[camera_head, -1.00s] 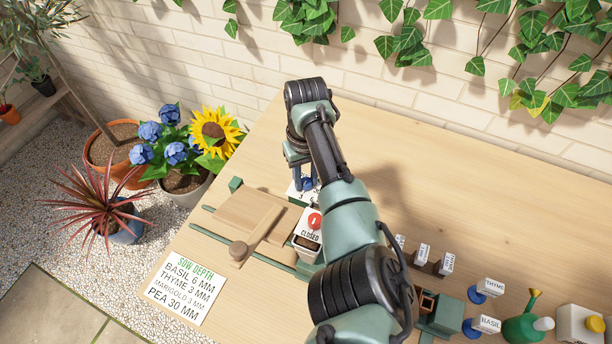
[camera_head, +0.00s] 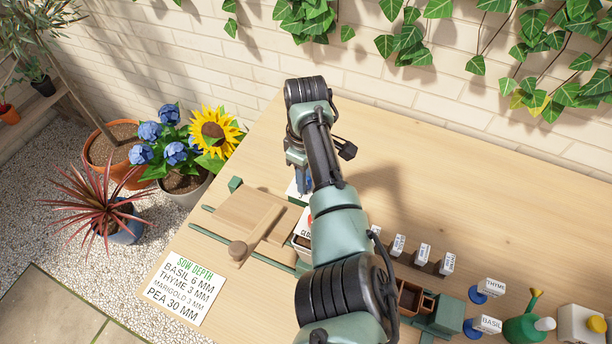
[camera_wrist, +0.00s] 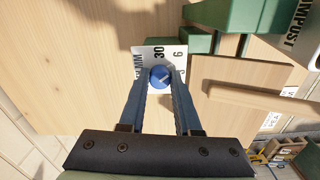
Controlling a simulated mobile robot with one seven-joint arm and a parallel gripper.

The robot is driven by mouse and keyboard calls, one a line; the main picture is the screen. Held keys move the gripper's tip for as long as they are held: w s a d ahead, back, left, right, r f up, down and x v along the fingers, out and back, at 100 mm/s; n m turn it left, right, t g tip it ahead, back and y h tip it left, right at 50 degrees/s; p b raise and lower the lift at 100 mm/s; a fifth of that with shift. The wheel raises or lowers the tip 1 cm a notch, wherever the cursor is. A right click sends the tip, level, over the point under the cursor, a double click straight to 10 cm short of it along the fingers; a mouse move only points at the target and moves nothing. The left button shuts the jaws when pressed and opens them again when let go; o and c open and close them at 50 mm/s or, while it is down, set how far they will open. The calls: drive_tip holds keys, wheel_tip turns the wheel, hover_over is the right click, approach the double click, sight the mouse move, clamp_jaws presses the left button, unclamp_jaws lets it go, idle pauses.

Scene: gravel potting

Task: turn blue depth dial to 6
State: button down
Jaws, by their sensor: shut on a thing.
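The blue depth dial (camera_wrist: 160,77) sits on a white plate (camera_wrist: 150,52) printed with MM, 30 and 6, in the wrist view. A pale pointer mark on the dial slants toward the upper right; I cannot tell exactly which number it meets. My gripper (camera_wrist: 160,84) is shut on the dial, with a blue finger on each side of it. In the head view my gripper (camera_head: 303,184) is mostly hidden by my arm, and a sliver of the white plate (camera_head: 292,189) shows beside it. The dial is hidden there.
A wooden sliding board (camera_head: 248,215) with a round knob lies left of the arm. A SOW DEPTH card (camera_head: 180,290) reads basil 6 mm. Labelled markers (camera_head: 422,254), a green watering can (camera_head: 522,328) and a white bottle stand at right. The back of the table is clear.

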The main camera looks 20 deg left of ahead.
drive_tip(key=shift+r+n, duration=0.1)
drive_tip(key=shift+n, duration=0.5)
drive_tip(key=c, duration=0.6)
unclamp_jaws()
wheel_tip(320, 180, up, 13)
drive_tip(key=shift+b, duration=0.45)
drive_tip(key=shift+a, duration=0.1)
